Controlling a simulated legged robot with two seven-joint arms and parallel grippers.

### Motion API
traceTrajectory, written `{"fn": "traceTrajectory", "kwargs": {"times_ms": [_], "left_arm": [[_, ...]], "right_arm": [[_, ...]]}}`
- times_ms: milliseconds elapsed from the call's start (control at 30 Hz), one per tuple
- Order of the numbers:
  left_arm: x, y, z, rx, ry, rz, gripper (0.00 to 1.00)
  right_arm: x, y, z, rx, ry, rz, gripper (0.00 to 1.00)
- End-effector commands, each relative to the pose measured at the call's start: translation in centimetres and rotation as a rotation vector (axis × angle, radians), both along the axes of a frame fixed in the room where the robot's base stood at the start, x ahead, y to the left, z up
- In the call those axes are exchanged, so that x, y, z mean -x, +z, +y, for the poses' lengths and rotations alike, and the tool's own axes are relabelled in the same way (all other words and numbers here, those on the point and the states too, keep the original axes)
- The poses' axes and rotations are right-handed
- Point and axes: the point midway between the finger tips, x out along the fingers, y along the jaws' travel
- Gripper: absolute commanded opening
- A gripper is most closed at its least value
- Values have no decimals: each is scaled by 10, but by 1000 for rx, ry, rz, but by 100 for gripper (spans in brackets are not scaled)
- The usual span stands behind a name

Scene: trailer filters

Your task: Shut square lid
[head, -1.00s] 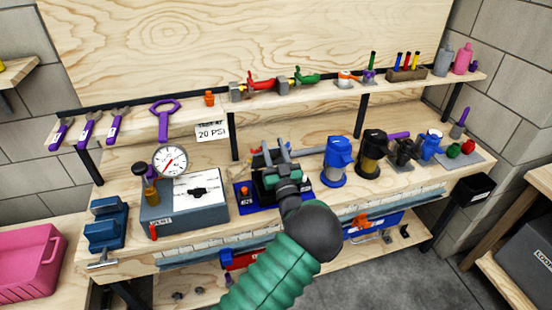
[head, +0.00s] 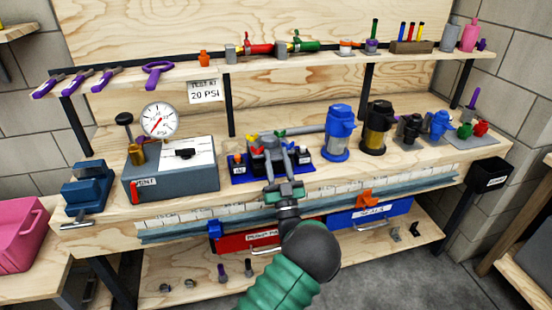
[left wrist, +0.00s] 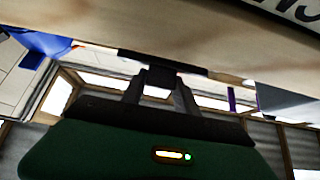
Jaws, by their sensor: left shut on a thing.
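My left gripper (head: 275,150) reaches in from the bottom middle to the blue tray (head: 238,179) on the bench. Its fingers are over the middle of the tray, among dark blocks (head: 300,159) and small red, yellow and green pieces. In the left wrist view its fingers (left wrist: 160,80) come together at a dark, thin part (left wrist: 165,59) and are shut on it. I cannot tell whether this part is the square lid. The fingers and wrist hide much of the tray's middle. My right gripper is not in view.
Left of the tray stands a grey box (head: 170,185) with a pressure gauge (head: 159,121). Right of it stand a blue canister (head: 338,138) and a black and yellow one (head: 376,130). A shelf (head: 190,78) runs above. Red (head: 245,240) and blue (head: 370,214) bins sit below.

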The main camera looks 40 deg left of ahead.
Motion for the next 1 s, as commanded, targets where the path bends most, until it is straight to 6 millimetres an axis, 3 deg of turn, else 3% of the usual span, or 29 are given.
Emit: {"fn": "traceTrajectory", "kwargs": {"times_ms": [33, 300, 900, 933, 1000], "left_arm": [[-1, -12, -1, 4, -3, 5, 0], [0, -30, -1, 6, -2, 7, 0], [-1, -40, -1, 11, 0, 20, 0], [-1, -41, -1, 12, 0, 20, 40], [-1, -40, -1, 12, 0, 20, 49]], "right_arm": [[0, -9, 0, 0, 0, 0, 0], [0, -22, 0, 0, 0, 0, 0], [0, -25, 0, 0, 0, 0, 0], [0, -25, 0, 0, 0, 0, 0], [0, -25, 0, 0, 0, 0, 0]]}}
